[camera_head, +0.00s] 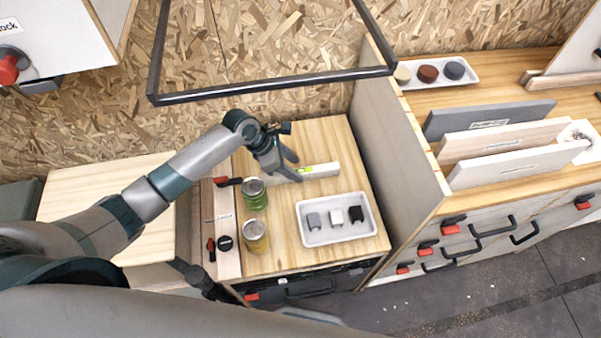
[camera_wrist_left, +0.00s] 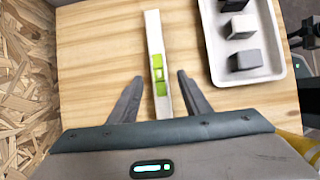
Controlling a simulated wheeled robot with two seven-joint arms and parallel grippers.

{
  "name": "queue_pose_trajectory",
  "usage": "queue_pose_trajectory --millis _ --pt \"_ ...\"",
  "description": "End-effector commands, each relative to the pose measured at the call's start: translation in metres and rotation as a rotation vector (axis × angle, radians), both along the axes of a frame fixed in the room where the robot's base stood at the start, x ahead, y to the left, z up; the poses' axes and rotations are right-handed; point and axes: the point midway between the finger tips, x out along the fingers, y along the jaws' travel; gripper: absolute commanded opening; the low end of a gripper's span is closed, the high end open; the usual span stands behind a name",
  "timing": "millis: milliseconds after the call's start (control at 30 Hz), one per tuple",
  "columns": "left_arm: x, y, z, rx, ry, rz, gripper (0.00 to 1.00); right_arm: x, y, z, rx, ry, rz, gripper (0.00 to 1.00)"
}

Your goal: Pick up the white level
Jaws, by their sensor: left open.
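The white level (camera_head: 319,170) is a long white bar with a green vial, lying on the wooden worktop near the back wall. In the left wrist view the level (camera_wrist_left: 154,50) runs away from my left gripper, with its near end between the fingers. My left gripper (camera_head: 291,168) is open above the left end of the level. In the left wrist view its two fingers (camera_wrist_left: 157,88) stand apart on either side of the level, with gaps to both. I cannot tell its exact height above the level.
A white tray (camera_head: 341,240) with three small blocks lies in front of the level. A green can (camera_head: 254,194) and a yellow can (camera_head: 256,237) stand at the left. A grey partition (camera_head: 385,160) bounds the worktop on the right, and a dark frame (camera_head: 275,87) hangs above.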

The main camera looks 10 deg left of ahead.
Motion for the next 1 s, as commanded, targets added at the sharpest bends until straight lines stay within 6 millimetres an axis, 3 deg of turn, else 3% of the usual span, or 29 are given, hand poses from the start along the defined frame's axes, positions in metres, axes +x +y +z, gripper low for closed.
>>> queue_pose_trajectory --millis 333,833,1000 --pt "0.009 -0.019 -0.030 0.001 0.000 0.000 0.44 0.000 0.000 0.008 0.001 0.001 0.000 0.31" --pt "0.009 -0.020 -0.032 0.001 -0.001 0.000 0.44 0.000 0.006 0.008 0.006 0.000 -0.002 0.31" --pt "0.009 -0.020 -0.032 0.001 -0.001 0.000 0.06 0.000 0.006 0.008 0.006 0.000 -0.002 0.31"
